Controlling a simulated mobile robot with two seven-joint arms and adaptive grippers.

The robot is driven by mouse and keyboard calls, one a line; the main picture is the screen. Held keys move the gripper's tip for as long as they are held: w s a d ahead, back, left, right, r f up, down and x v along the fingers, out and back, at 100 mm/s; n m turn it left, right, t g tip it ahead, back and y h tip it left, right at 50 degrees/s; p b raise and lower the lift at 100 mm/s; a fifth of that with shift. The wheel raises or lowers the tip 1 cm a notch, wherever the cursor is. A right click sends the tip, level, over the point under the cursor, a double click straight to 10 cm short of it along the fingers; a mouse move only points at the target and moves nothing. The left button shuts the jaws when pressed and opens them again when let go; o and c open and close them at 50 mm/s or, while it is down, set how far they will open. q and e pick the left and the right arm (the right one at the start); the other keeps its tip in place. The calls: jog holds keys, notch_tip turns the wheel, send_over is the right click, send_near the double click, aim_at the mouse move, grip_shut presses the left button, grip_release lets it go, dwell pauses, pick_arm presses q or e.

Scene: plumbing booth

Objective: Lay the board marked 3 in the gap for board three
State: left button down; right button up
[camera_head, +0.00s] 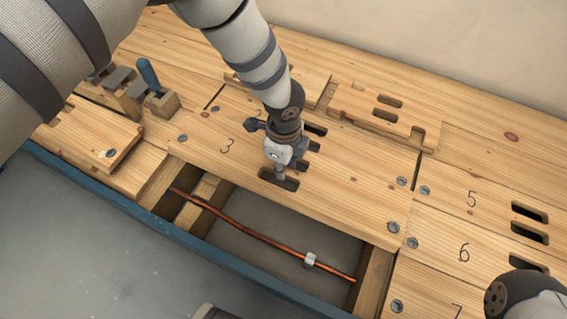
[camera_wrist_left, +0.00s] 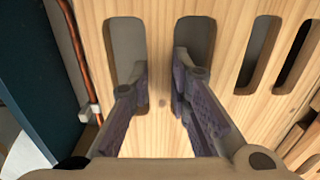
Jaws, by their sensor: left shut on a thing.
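The board marked 3 (camera_head: 340,208) lies along the front of the boards in the head view, beside the open gap with the pipe. My left gripper (camera_head: 281,174) is over its slots and shut on it. In the left wrist view, my gripper's fingers (camera_wrist_left: 160,90) reach into two slots of the board (camera_wrist_left: 162,60) and hold the wood between them. The board looks about level with the board behind it; whether it rests fully on supports I cannot tell. My right gripper is not seen; only a dark part of my right arm shows at lower right.
The open gap (camera_head: 250,227) in front shows a copper pipe (camera_head: 255,234) with a clip (camera_head: 310,260). Boards 5 (camera_head: 490,199) and 6 (camera_head: 440,250) lie at the right. A loose slotted board (camera_head: 360,101) lies behind. A blue-handled tool (camera_head: 150,76) stands at the left.

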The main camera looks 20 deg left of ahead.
pick_arm(q)
jog(key=shift+f+b, duration=0.4)
jog(key=shift+f, duration=1.2)
jog(key=shift+p, duration=0.3)
jog(key=shift+f, duration=0.15)
jog(key=c, duration=1.4)
grip_release()
